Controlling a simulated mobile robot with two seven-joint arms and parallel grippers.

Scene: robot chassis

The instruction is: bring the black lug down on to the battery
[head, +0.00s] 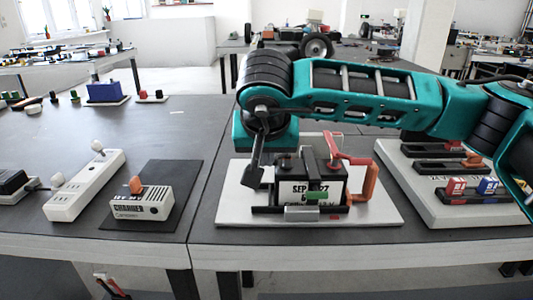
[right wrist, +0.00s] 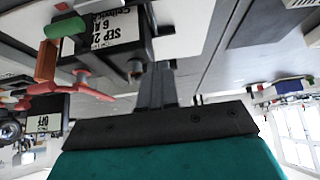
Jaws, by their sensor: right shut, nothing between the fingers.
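The battery (head: 300,188) is a black block with a white printed label, standing on a light grey plate (head: 375,213). Its label (right wrist: 117,30) also shows in the right wrist view. A red lug or lever (head: 345,158) is raised at its right side. Dark upright parts stand by the battery's top; I cannot tell which is the black lug. My right gripper (head: 254,176) points down at the battery's left, shut and empty. In the right wrist view its fingers (right wrist: 157,85) are together, close beside a battery terminal (right wrist: 135,70). My left gripper is out of view.
A white power strip (head: 88,187) and a small device (head: 142,202) on a dark mat (head: 170,176) lie to the left. A light tray (head: 425,200) with red and blue blocks stands to the right. The table behind the mat is mostly clear.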

